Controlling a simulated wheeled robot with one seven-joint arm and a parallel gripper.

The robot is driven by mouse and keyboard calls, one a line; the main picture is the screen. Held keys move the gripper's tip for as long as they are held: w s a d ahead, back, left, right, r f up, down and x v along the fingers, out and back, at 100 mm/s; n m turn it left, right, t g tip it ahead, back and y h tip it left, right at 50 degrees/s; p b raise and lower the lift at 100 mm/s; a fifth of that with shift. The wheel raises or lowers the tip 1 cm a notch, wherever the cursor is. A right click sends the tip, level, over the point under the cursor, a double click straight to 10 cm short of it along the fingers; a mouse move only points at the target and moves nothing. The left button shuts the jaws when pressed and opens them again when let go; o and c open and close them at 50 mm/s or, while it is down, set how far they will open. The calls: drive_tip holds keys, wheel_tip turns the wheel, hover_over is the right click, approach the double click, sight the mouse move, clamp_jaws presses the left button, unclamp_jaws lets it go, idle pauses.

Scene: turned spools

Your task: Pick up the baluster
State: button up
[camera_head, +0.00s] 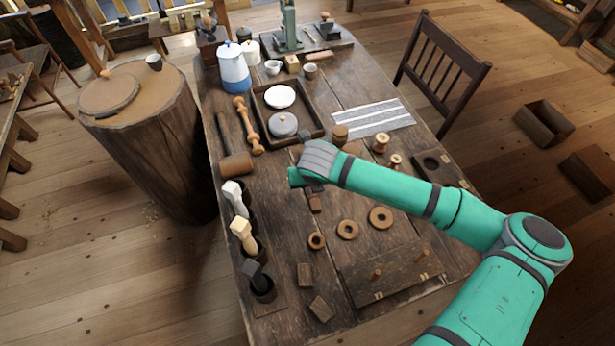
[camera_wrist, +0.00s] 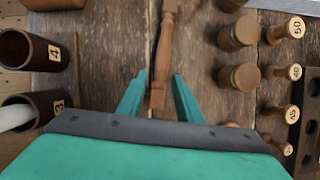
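The baluster (camera_wrist: 164,45) is a slim, reddish-brown turned piece lying lengthwise on the table in the wrist view. Its squared near end lies between the two fingers of my gripper (camera_wrist: 160,82), with gaps on both sides. The fingers are apart and hold nothing. The far end runs out of the top of the wrist view. In the head view, my gripper (camera_head: 312,187) is over the middle of the table and hides most of the baluster; its near end (camera_head: 315,203) shows below the hand.
A lighter turned piece (camera_head: 248,125) and a mallet (camera_head: 236,165) lie left of a dark tray (camera_head: 264,124). Numbered cups (camera_wrist: 20,50) stand to the left, round knobs (camera_wrist: 238,78) and pegs to the right. Wooden rings (camera_head: 347,229) and a pegged board (camera_head: 372,285) lie nearer.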

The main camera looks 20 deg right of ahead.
drive_tip(key=shift+x, duration=0.95)
drive_tip(key=shift+s+x, duration=0.1)
drive_tip(key=shift+x, duration=1.3)
drive_tip(key=shift+s+x, duration=0.15)
drive_tip(key=shift+x, duration=1.2)
drive_tip(key=shift+d, duration=0.15)
clamp_jaws()
